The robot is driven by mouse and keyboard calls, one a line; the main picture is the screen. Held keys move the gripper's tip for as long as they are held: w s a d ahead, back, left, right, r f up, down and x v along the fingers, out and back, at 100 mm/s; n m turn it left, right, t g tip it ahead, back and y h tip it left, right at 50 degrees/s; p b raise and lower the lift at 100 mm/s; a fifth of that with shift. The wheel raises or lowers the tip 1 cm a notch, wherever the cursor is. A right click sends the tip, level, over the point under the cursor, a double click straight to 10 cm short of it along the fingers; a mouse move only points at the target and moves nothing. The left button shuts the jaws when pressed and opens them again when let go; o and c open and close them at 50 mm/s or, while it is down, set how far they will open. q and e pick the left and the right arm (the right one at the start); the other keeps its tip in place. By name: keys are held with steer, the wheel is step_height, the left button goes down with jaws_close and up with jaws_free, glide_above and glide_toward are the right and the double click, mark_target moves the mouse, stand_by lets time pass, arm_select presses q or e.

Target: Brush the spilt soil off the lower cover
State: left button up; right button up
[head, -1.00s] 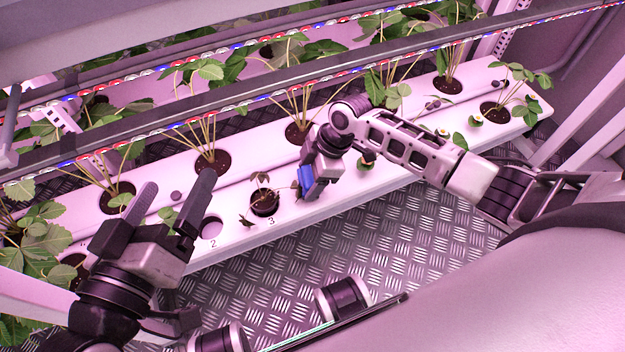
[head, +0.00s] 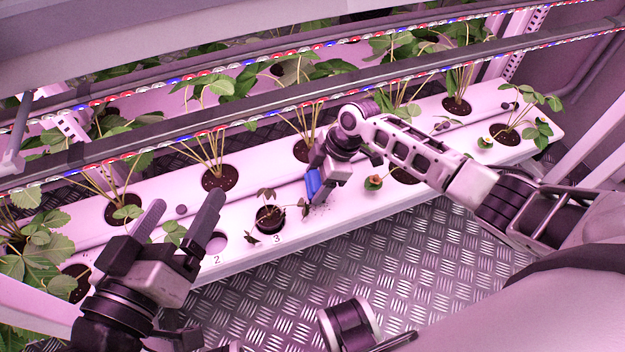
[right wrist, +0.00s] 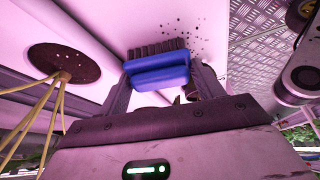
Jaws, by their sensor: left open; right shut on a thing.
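The lower cover (head: 245,258) is a long white channel top with round holes and plants. My right gripper (right wrist: 160,95) is shut on a blue brush (right wrist: 160,72) with dark bristles. In the right wrist view the bristles point at dark soil specks (right wrist: 185,30) on the white surface; I cannot tell whether they touch it. In the head view the brush (head: 312,184) is just right of the potted seedling at hole 3, and faint specks (head: 322,207) lie beside it. My left gripper (head: 180,225) is open and empty, above the cover left of hole 2.
A dark pot with a drooping seedling (head: 269,217) sits in hole 3. Hole 2 (head: 216,243) is empty. Strawberry plants (head: 217,176) stand along the row behind. A rail with coloured lights (head: 245,123) crosses above. Metal tread floor (head: 390,260) lies in front.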

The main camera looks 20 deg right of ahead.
steer(key=shift+s+d+r+p, duration=0.15)
steer(key=shift+s+d+p, duration=0.1)
steer(key=shift+s+p, duration=0.3)
steer(key=shift+s+d+r+p, duration=0.1)
steer(key=shift+s+d+p, duration=0.25)
steer(key=shift+p, duration=0.3)
steer(key=shift+s+a+f+p, duration=0.2)
steer(key=shift+s+p, duration=0.15)
steer(key=shift+s, duration=0.3)
steer(key=s+p, duration=0.2)
steer(key=shift+s, duration=0.3)
steer(key=shift+s+f+p, duration=0.2)
steer(key=shift+s+p, duration=0.15)
steer(key=shift+s, duration=0.1)
step_height(320, 180, up, 6)
steer(key=p, duration=0.5)
steer(key=shift+p, duration=0.4)
